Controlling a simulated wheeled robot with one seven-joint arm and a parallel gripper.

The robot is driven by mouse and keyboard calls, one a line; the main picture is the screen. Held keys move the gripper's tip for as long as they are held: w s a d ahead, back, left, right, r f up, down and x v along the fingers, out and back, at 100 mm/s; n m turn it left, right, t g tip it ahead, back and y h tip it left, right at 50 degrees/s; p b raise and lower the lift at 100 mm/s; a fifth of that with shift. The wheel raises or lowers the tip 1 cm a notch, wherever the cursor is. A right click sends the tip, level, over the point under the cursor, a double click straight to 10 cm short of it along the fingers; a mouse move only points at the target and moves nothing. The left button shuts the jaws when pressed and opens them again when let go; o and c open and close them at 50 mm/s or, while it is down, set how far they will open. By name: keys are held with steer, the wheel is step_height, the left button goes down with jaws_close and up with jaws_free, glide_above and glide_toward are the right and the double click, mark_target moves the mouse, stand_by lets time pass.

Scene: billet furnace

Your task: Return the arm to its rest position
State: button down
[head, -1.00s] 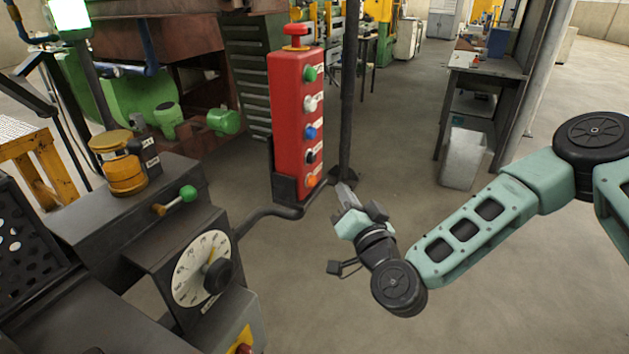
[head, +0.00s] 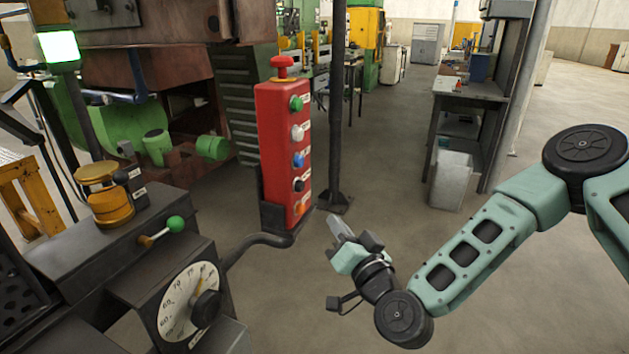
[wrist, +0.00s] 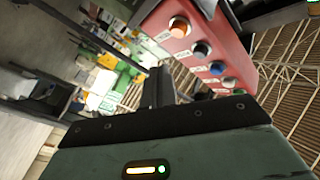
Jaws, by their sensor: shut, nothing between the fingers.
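My gripper (head: 343,232) is in the middle of the head view, at the end of my green and black arm. It is shut and empty, pointing up and left toward the red button box, apart from it. In the wrist view the dark fingers (wrist: 158,88) show close together. The red button box (head: 283,150) stands upright on a bent pipe, with a red knob on top and several coloured buttons down its face. The box also shows tilted at the upper right of the wrist view (wrist: 222,48).
A dark console with a dial (head: 187,300) and a green-knobbed lever (head: 175,223) stands at left. A dark post (head: 336,110) rises behind the box. A workbench (head: 468,90) and pale bin (head: 451,180) are at back right. Open floor lies around my arm.

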steer(key=s+a+f+n+g, duration=0.2)
steer(key=s+n+g, duration=0.3)
steer(key=s+g, duration=0.1)
steer(key=s+a+f+n+g, duration=0.2)
steer(key=s+n+g, duration=0.3)
steer(key=s+g, duration=0.1)
steer(key=s+d+r+g+h, duration=0.2)
steer(key=s+d+r+h, duration=0.2)
steer(key=s+d, duration=0.4)
steer(key=s+d+r+m+g+h, duration=0.1)
steer(key=s+d+r+g+h, duration=0.2)
steer(key=s+d, duration=0.5)
steer(key=shift+s+d+r+h, duration=0.15)
steer(key=shift+d+r+h, duration=0.4)
steer(key=shift+h, duration=0.25)
